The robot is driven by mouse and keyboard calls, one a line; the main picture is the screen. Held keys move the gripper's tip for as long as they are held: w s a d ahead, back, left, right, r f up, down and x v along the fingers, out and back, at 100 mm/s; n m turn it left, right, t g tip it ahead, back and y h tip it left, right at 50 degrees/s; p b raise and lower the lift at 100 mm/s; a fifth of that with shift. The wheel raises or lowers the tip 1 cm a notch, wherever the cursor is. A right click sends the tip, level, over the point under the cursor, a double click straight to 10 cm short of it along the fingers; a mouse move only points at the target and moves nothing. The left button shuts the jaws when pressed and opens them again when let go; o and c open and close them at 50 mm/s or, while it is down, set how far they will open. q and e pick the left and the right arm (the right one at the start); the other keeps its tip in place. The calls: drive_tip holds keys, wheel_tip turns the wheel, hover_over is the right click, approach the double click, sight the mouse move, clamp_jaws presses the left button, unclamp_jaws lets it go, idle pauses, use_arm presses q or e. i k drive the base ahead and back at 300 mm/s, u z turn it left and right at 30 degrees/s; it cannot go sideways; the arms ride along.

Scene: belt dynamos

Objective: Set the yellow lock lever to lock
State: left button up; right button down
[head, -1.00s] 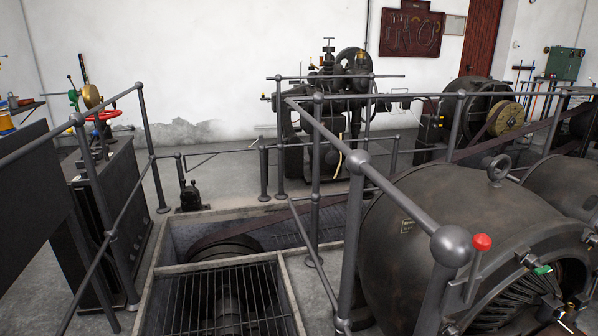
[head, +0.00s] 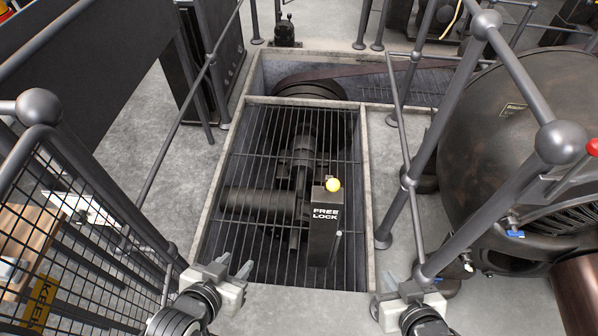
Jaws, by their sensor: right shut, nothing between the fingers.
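The lock lever's yellow knob (head: 333,184) shows in the head view at the upper end of a dark post (head: 324,240) marked FREE above LOCK. The post stands at the front right of the barred pit. My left gripper (head: 236,267) is in front of the pit, left of the post and nearer to me; its fingers look apart and empty. My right gripper (head: 404,279) is to the right of the post and nearer to me, shut and empty. Neither gripper touches the lever.
A grating (head: 258,160) covers the pit, with a dark shaft and wheel beneath. Railings (head: 410,185) stand to the right, before a large dark dynamo (head: 500,160). A mesh guard (head: 95,235) stands at the left.

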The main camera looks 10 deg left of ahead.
sight(333, 185)
drive_tip(key=u, duration=0.75)
drive_tip(key=k, duration=1.15)
drive_tip(key=z, duration=1.25)
drive_tip(key=i, duration=0.95)
drive_tip(key=u, duration=0.05)
